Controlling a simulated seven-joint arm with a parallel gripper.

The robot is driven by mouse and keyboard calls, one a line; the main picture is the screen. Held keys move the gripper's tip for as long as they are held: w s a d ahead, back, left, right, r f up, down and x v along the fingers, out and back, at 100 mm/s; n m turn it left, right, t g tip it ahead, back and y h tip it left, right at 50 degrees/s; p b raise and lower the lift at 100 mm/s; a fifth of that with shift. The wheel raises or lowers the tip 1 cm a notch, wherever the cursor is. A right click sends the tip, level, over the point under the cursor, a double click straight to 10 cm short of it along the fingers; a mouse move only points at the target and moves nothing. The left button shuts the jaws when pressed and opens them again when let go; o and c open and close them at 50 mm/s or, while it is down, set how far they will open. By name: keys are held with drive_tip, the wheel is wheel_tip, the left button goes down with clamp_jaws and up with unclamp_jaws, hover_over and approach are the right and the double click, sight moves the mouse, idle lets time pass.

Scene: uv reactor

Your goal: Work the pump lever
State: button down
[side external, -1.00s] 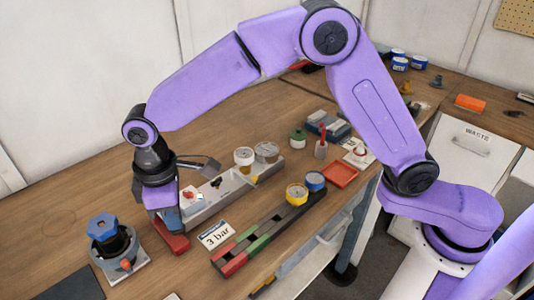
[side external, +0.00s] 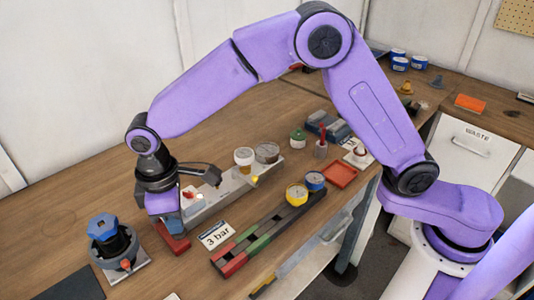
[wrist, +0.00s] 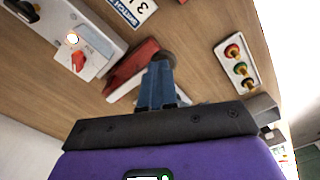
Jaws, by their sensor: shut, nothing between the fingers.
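A red bar (side external: 172,238), which looks like the pump lever, lies low on the table beside the grey unit. My gripper (side external: 170,222) points down just above and against it, with its blue fingers shut. The fingers hide part of the bar. In the wrist view, the red bar (wrist: 134,64) shows just left of my blue fingertips (wrist: 160,62). A dark round knob (wrist: 167,56) sits right at the tips. I cannot tell whether the fingers touch the bar or the knob.
A blue-topped black valve (side external: 103,228) stands left of my gripper. The grey unit with gauges (side external: 232,185) runs behind it. Bare wood lies behind the valve.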

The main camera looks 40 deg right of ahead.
drive_tip(key=shift+s+r, duration=0.1)
drive_tip(key=shift+r, duration=1.5)
wheel_tip(320, 180, up, 6)
idle(0.5)
drive_tip(key=s+d+f, duration=0.1)
drive_tip(key=s+d, duration=1)
drive_tip(key=d, duration=0.5)
drive_tip(key=s+d+f, duration=0.2)
drive_tip(key=s+d, duration=1)
drive_tip(key=d, duration=0.4)
drive_tip(key=shift+s+f+n, duration=0.15)
drive_tip(key=shift+f+n, duration=0.1)
drive_tip(key=shift+n, duration=0.05)
